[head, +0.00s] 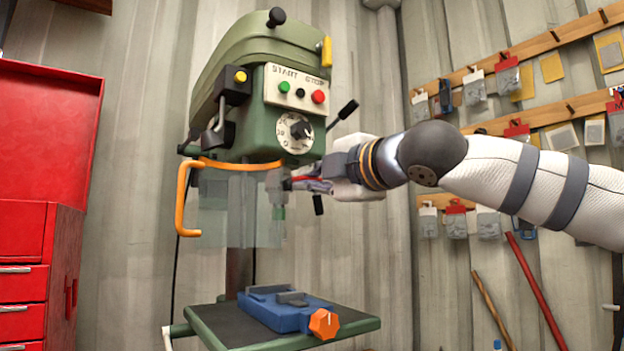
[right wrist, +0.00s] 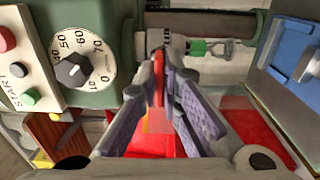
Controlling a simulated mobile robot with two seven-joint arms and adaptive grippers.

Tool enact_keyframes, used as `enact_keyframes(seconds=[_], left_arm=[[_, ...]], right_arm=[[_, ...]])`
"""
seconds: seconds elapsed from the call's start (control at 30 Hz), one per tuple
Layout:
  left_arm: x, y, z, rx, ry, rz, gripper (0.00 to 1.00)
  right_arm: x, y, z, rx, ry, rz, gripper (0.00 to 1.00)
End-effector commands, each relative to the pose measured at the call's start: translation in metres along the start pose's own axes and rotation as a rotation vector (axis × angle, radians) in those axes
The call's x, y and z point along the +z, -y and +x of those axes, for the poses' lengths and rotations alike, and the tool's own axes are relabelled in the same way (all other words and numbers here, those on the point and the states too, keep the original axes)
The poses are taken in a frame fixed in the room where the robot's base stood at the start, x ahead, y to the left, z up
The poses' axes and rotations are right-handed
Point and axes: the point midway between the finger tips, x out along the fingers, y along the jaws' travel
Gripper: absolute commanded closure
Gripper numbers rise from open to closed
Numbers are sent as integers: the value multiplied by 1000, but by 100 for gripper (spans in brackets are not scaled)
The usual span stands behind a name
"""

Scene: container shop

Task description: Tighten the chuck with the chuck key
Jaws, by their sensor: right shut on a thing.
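The green drill press (head: 255,100) stands in the middle of the head view. My right gripper (head: 297,184) is beside the chuck, shut on the red chuck key (right wrist: 158,85). The key's tip points at the chuck; I cannot tell whether it sits in the chuck's hole. My left gripper is not in view.
A blue vise (head: 275,312) with an orange knob (head: 325,323) sits on the drill table (head: 225,325) below. The guard has an orange frame (head: 183,205). A red tool cabinet (head: 40,230) stands left. Racks of hanging packets (head: 510,75) line the right wall.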

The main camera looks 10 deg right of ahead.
Motion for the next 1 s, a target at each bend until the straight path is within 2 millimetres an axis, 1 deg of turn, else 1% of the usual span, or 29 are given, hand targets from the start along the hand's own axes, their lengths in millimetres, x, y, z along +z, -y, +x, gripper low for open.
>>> enact_keyframes(seconds=[0.1,0.23,0.3,0.5,0.63,0.7,0.9,1.0], left_arm=[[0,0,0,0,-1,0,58],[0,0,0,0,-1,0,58],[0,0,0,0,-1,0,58],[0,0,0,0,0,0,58],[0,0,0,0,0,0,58],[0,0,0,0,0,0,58],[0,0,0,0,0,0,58],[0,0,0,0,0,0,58]], right_arm=[[1,-1,0,2,2,13,100],[1,0,0,1,4,205,100],[0,0,0,2,5,256,100],[0,0,0,2,5,273,100],[0,2,0,0,7,467,100],[0,1,0,2,7,517,100],[0,1,0,2,8,510,100],[0,1,0,1,7,421,100]])
